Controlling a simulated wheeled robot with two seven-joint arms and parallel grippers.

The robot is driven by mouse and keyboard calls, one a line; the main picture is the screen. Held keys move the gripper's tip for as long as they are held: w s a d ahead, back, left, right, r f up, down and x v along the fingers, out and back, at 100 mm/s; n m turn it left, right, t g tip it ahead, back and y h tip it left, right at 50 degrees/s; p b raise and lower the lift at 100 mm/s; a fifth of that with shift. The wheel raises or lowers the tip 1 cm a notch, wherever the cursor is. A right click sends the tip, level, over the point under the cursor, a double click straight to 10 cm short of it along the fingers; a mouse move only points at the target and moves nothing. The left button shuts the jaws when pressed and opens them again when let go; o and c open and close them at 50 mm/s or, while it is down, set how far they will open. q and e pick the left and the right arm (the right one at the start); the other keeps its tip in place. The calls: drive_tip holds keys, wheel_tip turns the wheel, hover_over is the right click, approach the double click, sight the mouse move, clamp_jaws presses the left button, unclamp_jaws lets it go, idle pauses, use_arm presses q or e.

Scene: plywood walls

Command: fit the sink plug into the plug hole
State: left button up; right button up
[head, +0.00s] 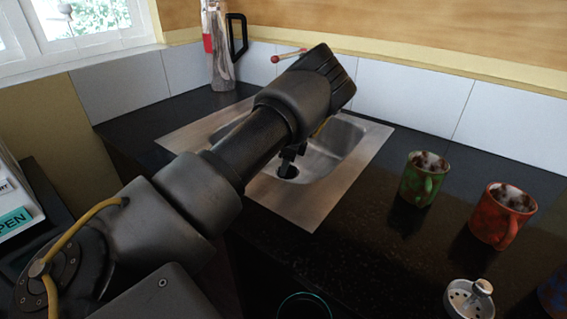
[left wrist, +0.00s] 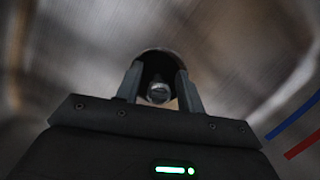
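My left gripper (head: 292,157) points down into the steel sink, just above the dark plug hole (head: 287,172). In the left wrist view, the left gripper's two fingers (left wrist: 160,85) stand apart. A small round grey metal piece (left wrist: 158,92) shows between them, in front of a dark round area with a pale rim. I cannot tell whether this piece is the sink plug's knob, or whether the fingers touch it. A silver disc with holes and a knob (head: 470,299) lies on the counter at the lower right. My right gripper is not in view.
The sink's steel surround (head: 350,178) is set in a dark counter. A green mug (head: 423,180) and a red mug (head: 502,215) stand right of the sink. A bottle (head: 219,60) stands at the back by the tiled wall. Counter between sink and mugs is clear.

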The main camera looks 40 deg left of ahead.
sight(294, 173)
use_arm(q)
drive_tip(key=v, duration=1.2)
drive_tip(key=shift+r+p, duration=0.15)
drive_tip(key=shift+p, duration=0.2)
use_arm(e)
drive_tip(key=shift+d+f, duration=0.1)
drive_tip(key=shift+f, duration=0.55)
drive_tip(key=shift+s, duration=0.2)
